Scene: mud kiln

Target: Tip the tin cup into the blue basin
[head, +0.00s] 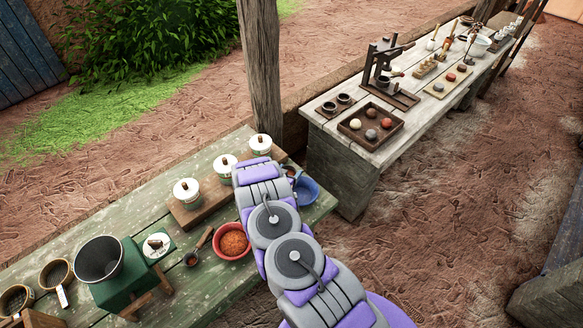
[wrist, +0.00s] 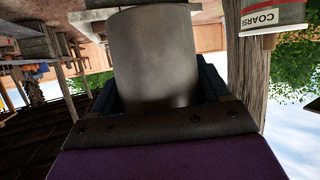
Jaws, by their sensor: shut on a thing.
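The tin cup (wrist: 153,48) is a plain grey cylinder filling the middle of the wrist view. My gripper (wrist: 158,95) is shut on it, with dark teal fingers showing on both sides. The wrist picture is turned over, with sky low at the right, so my wrist is rolled far round. The cup's mouth and contents do not show. The blue basin (head: 308,192) stands at the right end of the green table in the head view, partly behind my arm. My arm hides the gripper there, so whether the cup is over the basin cannot be told.
A red bowl of orange grains (head: 233,242) stands left of my arm. Lidded white jars (head: 187,191) stand on a wooden board behind. A dark funnel on a green stand (head: 98,258) is further left. A wooden post (head: 262,75) rises behind the table. Another workbench (head: 345,140) stands right.

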